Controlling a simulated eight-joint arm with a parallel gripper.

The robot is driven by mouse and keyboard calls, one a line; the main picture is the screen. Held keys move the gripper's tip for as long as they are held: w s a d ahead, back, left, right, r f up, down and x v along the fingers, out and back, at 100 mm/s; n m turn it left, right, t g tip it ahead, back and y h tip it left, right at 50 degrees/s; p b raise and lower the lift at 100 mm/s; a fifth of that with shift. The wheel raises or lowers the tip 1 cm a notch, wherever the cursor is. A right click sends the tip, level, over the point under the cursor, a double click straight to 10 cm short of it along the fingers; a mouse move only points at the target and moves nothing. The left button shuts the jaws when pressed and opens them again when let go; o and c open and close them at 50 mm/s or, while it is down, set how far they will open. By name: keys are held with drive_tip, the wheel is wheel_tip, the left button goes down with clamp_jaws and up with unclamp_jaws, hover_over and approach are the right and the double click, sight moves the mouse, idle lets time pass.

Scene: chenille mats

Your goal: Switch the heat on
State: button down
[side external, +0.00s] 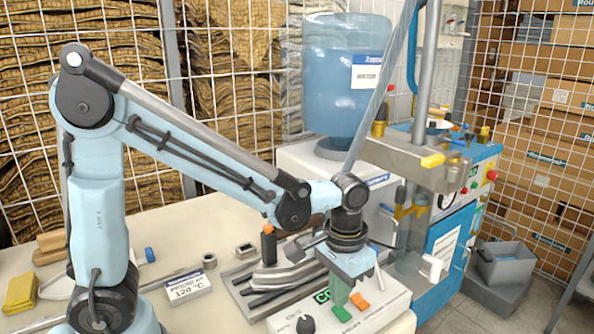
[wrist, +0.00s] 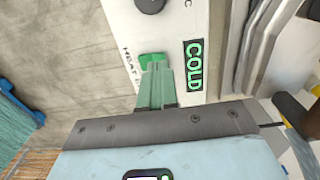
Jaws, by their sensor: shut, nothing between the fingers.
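A white control box (side external: 388,312) stands at the front of the bench under my gripper. It carries a green switch (side external: 341,313), an orange switch (side external: 360,301), a black knob (side external: 304,324) and a small display (side external: 322,296). In the wrist view the display (wrist: 195,67) reads COLD in green, and the green switch (wrist: 152,60) lies beside lettering that starts with HEAT. My gripper (side external: 340,300) points down with its green fingers shut and empty. Its fingertips (wrist: 160,68) overlap the edge of the green switch in the wrist view; I cannot tell whether they touch it.
A tray with dark and grey metal bars (side external: 278,278) lies left of the box. Behind stands a blue and white machine (side external: 445,250) with a blue tank (side external: 345,75).

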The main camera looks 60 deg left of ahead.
drive_tip(key=shift+f, duration=0.7)
idle(0.3)
drive_tip(key=shift+r, duration=3.55)
drive_tip(key=s+a+t, duration=0.4)
drive_tip(key=a+t, duration=0.3)
drive_tip(key=a, duration=0.1)
drive_tip(key=shift+s+r, duration=0.3)
drive_tip(key=shift+r, duration=0.1)
